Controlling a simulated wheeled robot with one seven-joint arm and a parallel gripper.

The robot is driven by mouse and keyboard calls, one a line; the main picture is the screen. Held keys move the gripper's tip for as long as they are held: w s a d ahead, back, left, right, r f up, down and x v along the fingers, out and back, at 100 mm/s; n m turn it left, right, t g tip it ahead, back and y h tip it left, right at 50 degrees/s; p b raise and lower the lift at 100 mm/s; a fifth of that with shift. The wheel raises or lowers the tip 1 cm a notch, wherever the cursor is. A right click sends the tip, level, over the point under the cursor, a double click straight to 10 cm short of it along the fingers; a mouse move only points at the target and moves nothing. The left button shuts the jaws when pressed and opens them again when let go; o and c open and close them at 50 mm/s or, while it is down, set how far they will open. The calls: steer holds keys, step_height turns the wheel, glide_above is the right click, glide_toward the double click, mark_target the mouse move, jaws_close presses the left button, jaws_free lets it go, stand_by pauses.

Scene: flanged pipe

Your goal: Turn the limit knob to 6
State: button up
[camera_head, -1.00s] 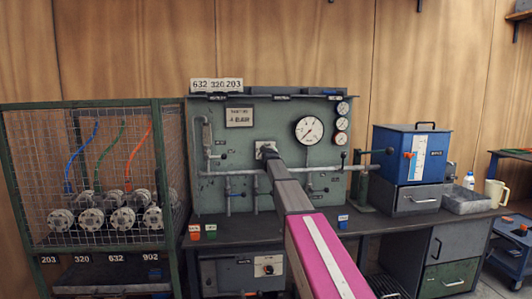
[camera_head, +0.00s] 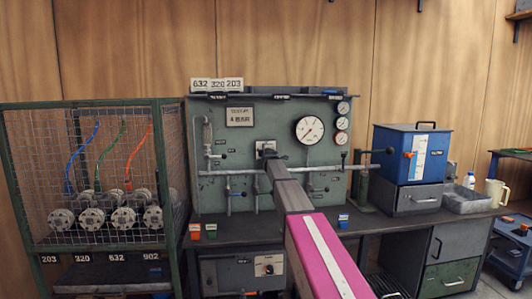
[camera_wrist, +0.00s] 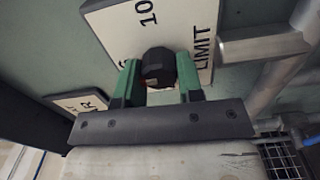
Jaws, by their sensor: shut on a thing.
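The limit knob (camera_wrist: 158,66) is black and faceted, and sits on a white plate (camera_wrist: 122,28) that reads "LIMIT" and "10" in the wrist view. Another number beside the knob is mostly hidden. My gripper (camera_wrist: 158,82) has its two green fingers on either side of the knob, shut on it. I cannot read which number the knob points to. In the head view my arm reaches to the panel (camera_head: 215,185), and my gripper (camera_head: 268,152) is at the plate; the knob is hidden there.
A large gauge (camera_head: 310,130) and several small gauges are right of my gripper. Pipes and small valves run across the panel below. A mesh cage (camera_head: 165,165) stands left, and a blue tank (camera_head: 400,155) stands right. A metal pipe (camera_wrist: 290,75) passes close to the gripper.

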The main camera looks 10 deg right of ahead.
stand_by(0.4)
steer(key=o, duration=0.9)
steer(key=s, duration=1.1)
steer(key=shift+f, duration=0.1)
